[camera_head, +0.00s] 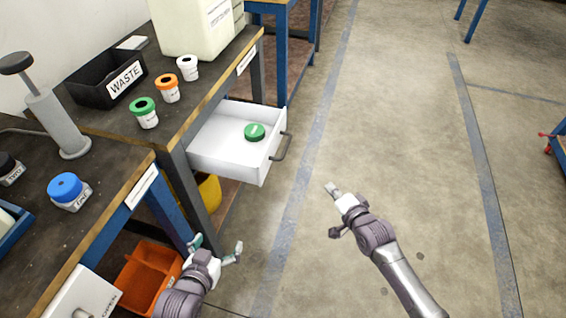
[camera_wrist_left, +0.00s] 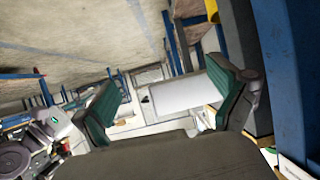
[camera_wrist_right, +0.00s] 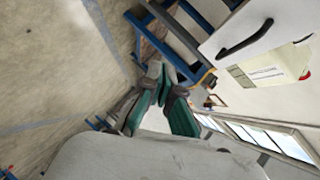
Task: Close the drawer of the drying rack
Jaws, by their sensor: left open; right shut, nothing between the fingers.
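The white drawer (camera_head: 225,164) is pulled out from under the far workbench, and a green lid (camera_head: 255,131) lies inside it. Its dark handle (camera_head: 280,147) is on the front, facing right; the drawer front (camera_wrist_right: 255,28) and handle (camera_wrist_right: 245,39) also show in the right wrist view. My left gripper (camera_head: 219,246) is open and empty, below and in front of the drawer near the table leg. My right gripper (camera_head: 332,210) is shut and empty, to the right of the drawer over the floor, apart from the handle.
An orange bin (camera_head: 150,277) and a yellow container (camera_head: 208,192) are below. The floor (camera_head: 420,130) to the right is clear.

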